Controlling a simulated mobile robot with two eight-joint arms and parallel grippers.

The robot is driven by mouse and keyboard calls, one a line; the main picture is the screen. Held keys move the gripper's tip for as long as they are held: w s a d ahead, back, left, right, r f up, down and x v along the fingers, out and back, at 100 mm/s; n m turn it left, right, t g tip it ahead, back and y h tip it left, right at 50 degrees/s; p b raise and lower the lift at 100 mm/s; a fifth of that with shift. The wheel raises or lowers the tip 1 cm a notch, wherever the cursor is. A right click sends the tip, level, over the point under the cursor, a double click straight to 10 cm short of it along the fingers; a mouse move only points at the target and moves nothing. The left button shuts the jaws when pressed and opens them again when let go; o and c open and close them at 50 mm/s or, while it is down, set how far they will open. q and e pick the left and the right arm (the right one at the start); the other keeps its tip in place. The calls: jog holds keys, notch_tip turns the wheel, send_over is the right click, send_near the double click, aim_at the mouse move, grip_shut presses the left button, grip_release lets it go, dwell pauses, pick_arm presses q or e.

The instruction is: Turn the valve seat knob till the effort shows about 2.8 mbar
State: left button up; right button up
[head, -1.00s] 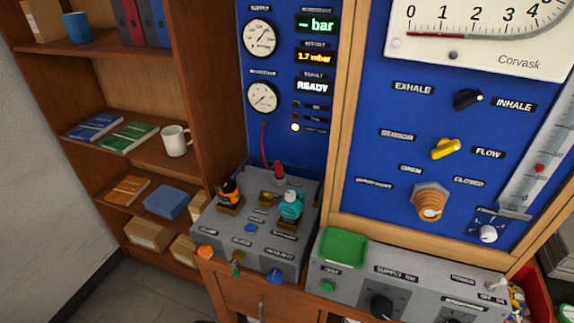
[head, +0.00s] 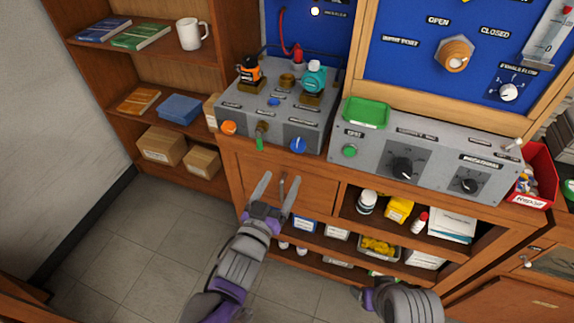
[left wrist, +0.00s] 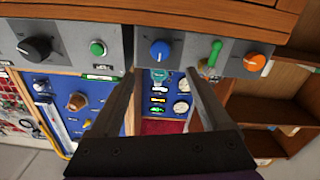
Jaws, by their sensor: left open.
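My left gripper (head: 279,182) is open and empty in front of the drawer under the grey fitting box (head: 312,108). The box front carries an orange knob (head: 228,127), a green lever (head: 261,141) and a blue knob (head: 298,145). The labels are too small to tell which is the valve seat knob. In the left wrist view the blue knob (left wrist: 160,50) shows beyond and between the open fingers (left wrist: 160,85), apart from them.
A grey control box (head: 425,160) with a green tray (head: 366,112) stands to the right. A drawer handle (head: 282,183) and the cabinet's open shelves lie below. A red bin (head: 533,185) is far right. The floor at left is clear.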

aim_at(297, 148)
pick_arm(q)
jog(key=x, duration=1.1)
grip_shut()
